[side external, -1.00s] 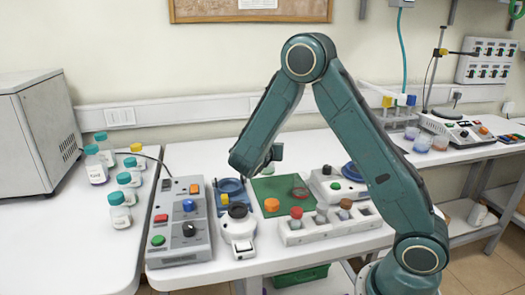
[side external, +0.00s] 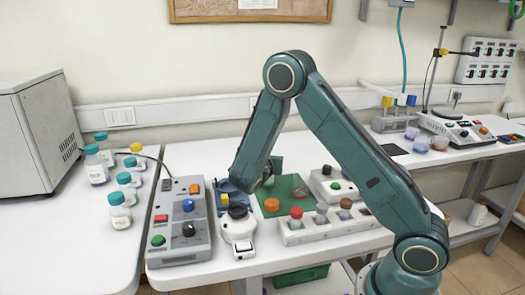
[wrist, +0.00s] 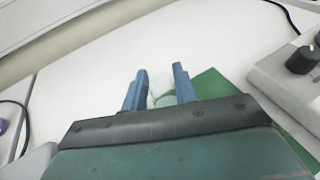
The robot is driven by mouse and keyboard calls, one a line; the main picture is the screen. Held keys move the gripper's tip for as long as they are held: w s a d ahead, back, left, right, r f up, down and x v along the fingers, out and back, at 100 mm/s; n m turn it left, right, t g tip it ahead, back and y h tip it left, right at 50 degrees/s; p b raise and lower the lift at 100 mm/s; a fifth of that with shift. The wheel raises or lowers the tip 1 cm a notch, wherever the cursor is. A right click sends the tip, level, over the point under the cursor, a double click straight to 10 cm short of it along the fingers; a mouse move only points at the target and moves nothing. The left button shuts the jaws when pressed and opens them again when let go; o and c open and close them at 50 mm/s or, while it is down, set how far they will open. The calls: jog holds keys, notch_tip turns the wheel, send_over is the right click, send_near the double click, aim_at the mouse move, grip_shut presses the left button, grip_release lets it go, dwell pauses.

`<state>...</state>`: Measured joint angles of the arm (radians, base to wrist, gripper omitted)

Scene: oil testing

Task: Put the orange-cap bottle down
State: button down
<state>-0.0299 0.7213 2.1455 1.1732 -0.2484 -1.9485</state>
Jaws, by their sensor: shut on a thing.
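My gripper (wrist: 160,70) shows its two blue fingers in the wrist view, shut on a pale, translucent bottle (wrist: 164,98). The bottle sits between the fingers. Its lower part looks greenish, and no orange cap shows on it there. In the side view the gripper is low over the table by the blue fixture (side external: 231,184), and my arm hides most of the bottle. Whether its base touches a surface cannot be told. An orange cap (side external: 271,205) shows on the green mat (side external: 291,183); whether a bottle is under it is unclear.
A white rack (side external: 330,230) with red-, grey- and brown-topped bottles stands right of the orange cap. A white device with a black top (side external: 238,228) and a button box (side external: 183,225) stand to the left. Several teal-capped bottles (side external: 120,210) are on the left table.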

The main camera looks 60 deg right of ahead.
jog(key=shift+f, duration=0.15)
jog(key=c, duration=1.1)
grip_release()
jog(key=shift+r, duration=0.2)
jog(key=v, duration=1.2)
jog(key=shift+s+d, duration=0.1)
